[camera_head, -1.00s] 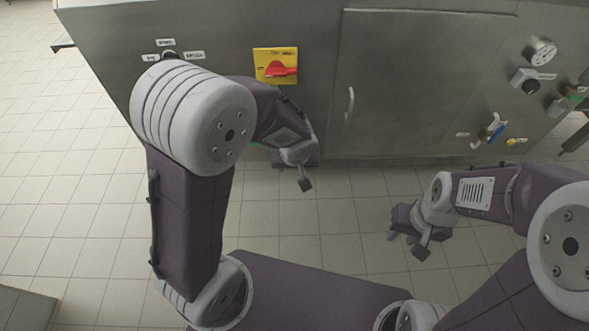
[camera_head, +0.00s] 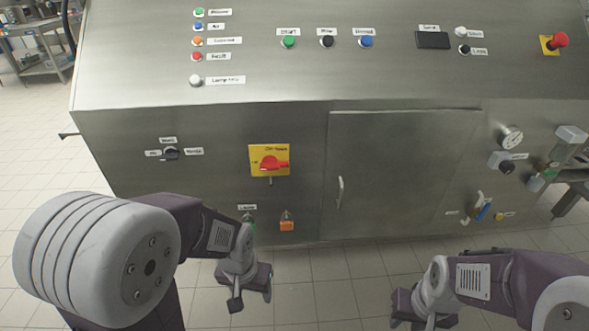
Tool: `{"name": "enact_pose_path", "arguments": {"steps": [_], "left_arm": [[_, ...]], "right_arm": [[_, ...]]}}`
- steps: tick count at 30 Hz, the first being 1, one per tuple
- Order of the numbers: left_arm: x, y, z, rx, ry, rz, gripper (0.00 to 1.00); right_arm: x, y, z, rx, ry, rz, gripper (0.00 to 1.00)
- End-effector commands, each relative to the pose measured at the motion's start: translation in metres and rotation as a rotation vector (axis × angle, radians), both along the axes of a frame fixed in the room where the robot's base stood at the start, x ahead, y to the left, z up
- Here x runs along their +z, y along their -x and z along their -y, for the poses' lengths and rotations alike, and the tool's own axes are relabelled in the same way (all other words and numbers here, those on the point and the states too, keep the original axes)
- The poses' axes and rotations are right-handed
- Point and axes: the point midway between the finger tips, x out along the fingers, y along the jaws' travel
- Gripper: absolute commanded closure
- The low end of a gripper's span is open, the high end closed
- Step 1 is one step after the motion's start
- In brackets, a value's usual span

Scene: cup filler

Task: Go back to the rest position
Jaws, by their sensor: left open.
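My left gripper (camera_head: 252,297) hangs in front of the machine, low in the view and left of centre. It is empty, its two dark fingers are apart, and it is clear of the machine front. My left arm comes in from the lower left. My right gripper (camera_head: 422,318) is at the bottom edge, right of centre, and holds nothing that I can see. Its fingertips are partly cut off by the picture edge.
The steel machine (camera_head: 230,125) fills the view ahead. Its front carries a red rotary switch (camera_head: 271,162) on a yellow plate, an orange padlock (camera_head: 287,225), a door handle (camera_head: 340,192) and a gauge (camera_head: 511,137). Tiled floor (camera_head: 330,275) lies clear between the grippers.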

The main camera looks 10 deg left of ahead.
Motion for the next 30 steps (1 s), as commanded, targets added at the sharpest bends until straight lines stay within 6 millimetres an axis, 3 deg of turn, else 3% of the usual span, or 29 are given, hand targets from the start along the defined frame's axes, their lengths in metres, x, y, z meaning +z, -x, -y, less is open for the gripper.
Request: {"name": "enact_pose_path", "arguments": {"steps": [1, 9, 13, 16, 19, 27, 30], "left_arm": [[0.04, 0.0, 0.0, 0.0, 0.0, 0.001, 0.42], [0.194, -0.001, 0.0, -0.001, 0.0, 0.001, 0.42], [0.253, -0.001, 0.0, -0.001, -0.001, 0.002, 0.42], [0.268, -0.001, 0.0, -0.001, -0.001, 0.001, 0.42], [0.263, -0.001, 0.0, -0.001, -0.001, 0.001, 0.38], [0.259, -0.001, 0.0, 0.002, -0.001, 0.001, 0.38], [0.261, -0.011, 0.0, 0.017, 0.0, 0.042, 0.38]], "right_arm": [[0.04, 0.0, 0.0, 0.0, 0.0, 0.001, 0.66], [0.194, -0.001, 0.0, 0.0, 0.0, 0.002, 0.66], [0.254, -0.001, 0.0, 0.0, 0.0, 0.002, 0.66], [0.268, -0.001, 0.0, 0.0, 0.0, 0.002, 0.66], [0.263, 0.0, 0.0, 0.0, 0.0, 0.001, 0.66], [0.26, 0.0, 0.0, 0.0, 0.0, 0.0, 0.66], [0.26, 0.0, 0.0, 0.0, 0.0, 0.001, 0.66]]}}
